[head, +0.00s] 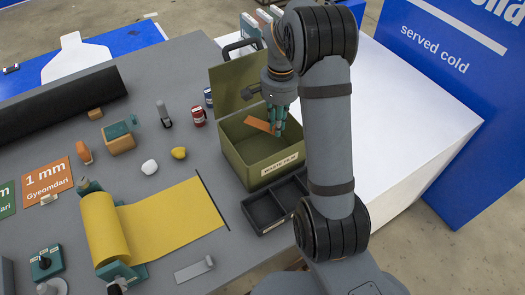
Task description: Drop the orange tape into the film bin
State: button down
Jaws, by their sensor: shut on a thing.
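The film bin (265,174) is an olive-green box with a pale label on its front, right of the middle of the table. Its lid (234,78) stands open at the back left. My gripper (278,128) points down over the bin's opening. It is shut on the orange tape (259,125), a flat orange strip that sticks out to the left of the fingers. The strip appears within the bin's opening; its exact height is hard to tell. My arm hides part of the bin's right side.
A black divided tray (268,213) stands in front of the bin. A yellow film roll (105,228) lies unrolled at the front. A red can (198,117), a yellow lump (179,153) and a white lump (150,167) stand left of the bin.

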jog(key=shift+f, duration=0.35)
jog(key=c, duration=1.7)
grip_release()
jog(key=shift+c, duration=0.2)
jog(key=shift+o, duration=0.4)
jog(key=shift+r, duration=0.1)
notch_tip(320, 180, up, 12)
